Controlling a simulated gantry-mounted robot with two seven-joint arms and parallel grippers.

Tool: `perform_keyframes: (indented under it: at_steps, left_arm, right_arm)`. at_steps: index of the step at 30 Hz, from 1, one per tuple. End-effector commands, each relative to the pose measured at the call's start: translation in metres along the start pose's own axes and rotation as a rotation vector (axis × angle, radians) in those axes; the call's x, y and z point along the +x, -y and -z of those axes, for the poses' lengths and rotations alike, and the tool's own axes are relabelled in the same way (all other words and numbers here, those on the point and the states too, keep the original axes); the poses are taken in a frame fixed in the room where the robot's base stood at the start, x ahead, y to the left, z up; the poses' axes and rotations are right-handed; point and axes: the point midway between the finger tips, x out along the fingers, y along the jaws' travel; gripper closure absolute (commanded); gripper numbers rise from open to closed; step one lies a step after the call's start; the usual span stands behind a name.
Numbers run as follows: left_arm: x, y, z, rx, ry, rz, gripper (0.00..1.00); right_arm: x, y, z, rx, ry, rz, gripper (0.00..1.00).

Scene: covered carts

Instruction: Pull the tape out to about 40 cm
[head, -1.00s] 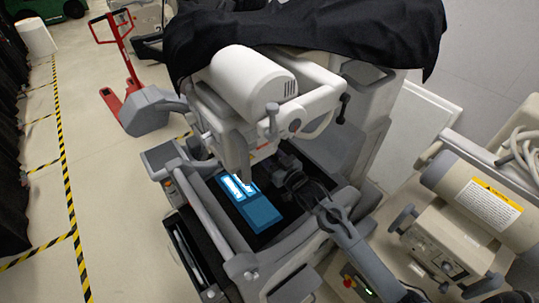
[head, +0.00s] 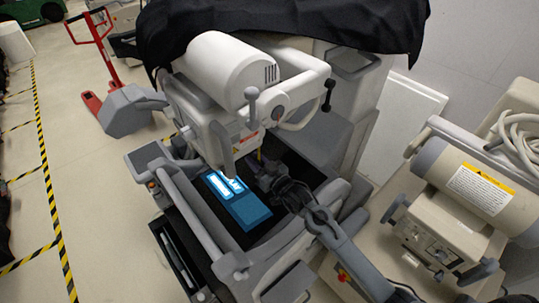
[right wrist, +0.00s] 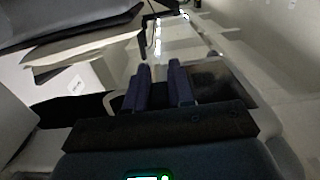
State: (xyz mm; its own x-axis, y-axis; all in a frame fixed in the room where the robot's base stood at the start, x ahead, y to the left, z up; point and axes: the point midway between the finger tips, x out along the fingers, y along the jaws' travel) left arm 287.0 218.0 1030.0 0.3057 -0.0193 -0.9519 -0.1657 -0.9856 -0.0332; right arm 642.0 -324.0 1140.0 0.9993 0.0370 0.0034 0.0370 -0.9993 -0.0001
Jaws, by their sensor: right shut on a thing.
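The white imaging head (head: 240,138) of the covered cart hangs over the cart's dark tray. A thin yellow strip (head: 259,155), which looks like the tape, shows just above my right gripper (head: 260,172), below and to the right of the head. My right gripper is shut on the tape, though the grip itself is too small and dark to make out. In the right wrist view the two dark blue fingers (right wrist: 161,85) stand with a narrow gap; no tape can be made out between them. My left gripper is not in view.
The tray's grey rail (head: 190,215) runs along the left. A black cover (head: 290,25) drapes the cart. Another beige machine (head: 450,215) stands at the right. Open floor lies left.

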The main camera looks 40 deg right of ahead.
Motion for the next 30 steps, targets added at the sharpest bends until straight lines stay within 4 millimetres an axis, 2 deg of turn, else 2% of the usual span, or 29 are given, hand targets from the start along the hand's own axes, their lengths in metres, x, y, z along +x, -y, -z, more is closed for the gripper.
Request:
perform_keyframes:
  at_steps: [1,3,6,9,13,22,23,24,27,30]
  left_arm:
    - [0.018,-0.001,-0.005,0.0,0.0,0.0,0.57]
    - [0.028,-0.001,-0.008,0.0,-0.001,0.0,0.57]
    - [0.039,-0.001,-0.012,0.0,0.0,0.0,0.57]
    - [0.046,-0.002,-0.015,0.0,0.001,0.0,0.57]
    - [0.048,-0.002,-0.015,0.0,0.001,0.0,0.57]
    - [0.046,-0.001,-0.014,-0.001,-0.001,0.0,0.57]
    - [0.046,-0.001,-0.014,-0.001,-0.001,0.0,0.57]
    - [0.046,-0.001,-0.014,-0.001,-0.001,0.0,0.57]
    - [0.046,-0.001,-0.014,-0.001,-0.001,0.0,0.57]
    - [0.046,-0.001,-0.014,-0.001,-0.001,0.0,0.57]
  right_arm:
    - [0.002,0.004,-0.03,0.002,0.008,0.004,1.0]
    - [0.002,0.003,-0.05,0.001,0.009,0.003,1.0]
    - [0.001,0.002,-0.075,0.001,0.009,0.001,1.0]
    - [0.001,0.002,-0.092,0.001,0.009,0.001,1.0]
    - [0.001,0.002,-0.1,0.0,0.009,0.001,1.0]
    - [0.001,0.002,-0.099,0.0,0.01,0.002,1.0]
    - [0.001,0.002,-0.099,0.0,0.01,0.002,0.73]
    - [0.001,0.002,-0.099,0.0,0.009,0.002,0.67]
    - [0.001,0.002,-0.098,0.0,0.007,0.002,0.55]
    - [0.001,0.002,-0.097,0.0,0.006,0.002,0.55]
